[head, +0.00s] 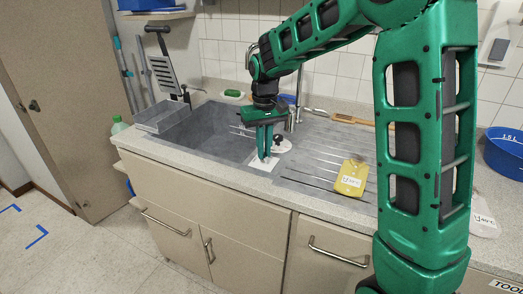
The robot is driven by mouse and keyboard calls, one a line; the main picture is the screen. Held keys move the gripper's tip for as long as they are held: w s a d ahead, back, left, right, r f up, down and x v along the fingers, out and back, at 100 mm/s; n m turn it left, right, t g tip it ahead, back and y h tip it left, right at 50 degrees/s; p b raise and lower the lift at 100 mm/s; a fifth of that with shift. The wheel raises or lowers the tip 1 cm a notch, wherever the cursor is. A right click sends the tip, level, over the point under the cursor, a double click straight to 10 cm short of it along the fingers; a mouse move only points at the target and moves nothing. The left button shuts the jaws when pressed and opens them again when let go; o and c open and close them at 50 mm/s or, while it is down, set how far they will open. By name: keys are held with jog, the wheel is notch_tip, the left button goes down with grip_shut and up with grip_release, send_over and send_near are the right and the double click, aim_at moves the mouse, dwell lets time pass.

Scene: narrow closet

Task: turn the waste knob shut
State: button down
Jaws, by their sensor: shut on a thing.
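My green gripper (265,155) points straight down at the white plate (259,167) on the sink's right rim. Its fingers are close together, shut on the waste knob, which is small and mostly hidden between the fingertips. I cannot tell how far the knob is turned. A black round-topped fitting (278,140) stands just right of the fingers. The grey sink basin (205,138) lies to the left of my gripper.
A ribbed drainboard (310,165) lies to the right, with a yellow labelled scraper (351,178) on it. A wooden-handled brush (350,120) lies behind. A blue bowl (505,150) is far right. A green sponge (232,93) sits behind the basin. Cupboard handles (338,253) stick out in front.

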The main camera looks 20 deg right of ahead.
jog(key=n, duration=0.4)
jog(key=shift+w+a+r+n, duration=0.1)
jog(key=shift+n, duration=2.1)
jog(key=c, duration=1.8)
grip_release()
jog(key=shift+c, duration=0.2)
notch_tip(320, 180, up, 11)
